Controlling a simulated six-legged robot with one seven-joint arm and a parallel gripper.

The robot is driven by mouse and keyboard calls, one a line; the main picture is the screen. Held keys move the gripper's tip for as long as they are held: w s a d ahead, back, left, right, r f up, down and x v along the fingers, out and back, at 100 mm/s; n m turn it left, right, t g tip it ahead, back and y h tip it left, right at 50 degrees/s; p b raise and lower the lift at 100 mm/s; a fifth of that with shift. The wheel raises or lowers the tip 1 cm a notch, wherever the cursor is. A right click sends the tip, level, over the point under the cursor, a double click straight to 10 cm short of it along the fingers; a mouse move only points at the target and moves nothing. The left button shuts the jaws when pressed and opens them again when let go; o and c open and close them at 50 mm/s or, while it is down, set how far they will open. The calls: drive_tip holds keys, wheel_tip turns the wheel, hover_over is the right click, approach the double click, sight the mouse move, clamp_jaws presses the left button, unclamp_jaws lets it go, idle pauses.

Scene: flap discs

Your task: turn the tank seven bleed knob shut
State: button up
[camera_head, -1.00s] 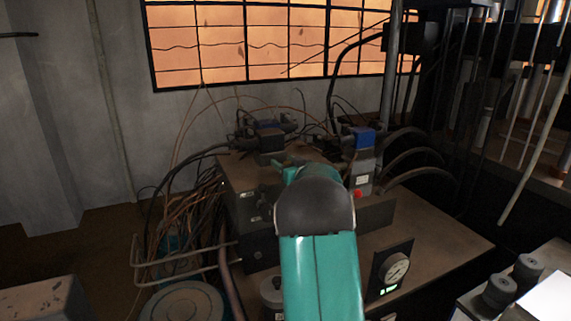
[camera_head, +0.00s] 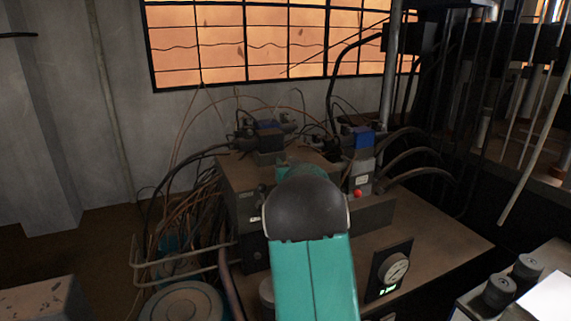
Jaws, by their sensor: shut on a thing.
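My arm reaches forward from the bottom middle over a brown machine cabinet. Its dark rounded joint and teal link cover the middle of the cabinet front. A small teal part of the arm shows just behind that joint. My gripper's fingertips are hidden behind my own arm, so I cannot see what they touch. I cannot make out the tank seven bleed knob or its label; it may be behind the arm.
A valve block with a blue top and a red button (camera_head: 357,192) stands right of the arm. A round gauge (camera_head: 395,268) with a green display sits on a dark panel nearer. Loose cables (camera_head: 190,215) and a bent pipe rail (camera_head: 185,262) lie left. Dark knobs (camera_head: 498,292) stand at bottom right.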

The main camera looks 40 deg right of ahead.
drive_tip(key=m+g+h, duration=0.3)
drive_tip(key=h, duration=0.2)
drive_tip(key=shift+d+m, duration=0.1)
drive_tip(key=shift+m, duration=0.3)
drive_tip(key=shift+s+d+m+g+h, duration=0.15)
drive_tip(key=shift+m+g+h, duration=0.35)
drive_tip(key=shift+h, duration=0.1)
drive_tip(key=shift+s+d+g, duration=0.1)
drive_tip(key=shift+g, duration=0.2)
drive_tip(key=o, duration=1)
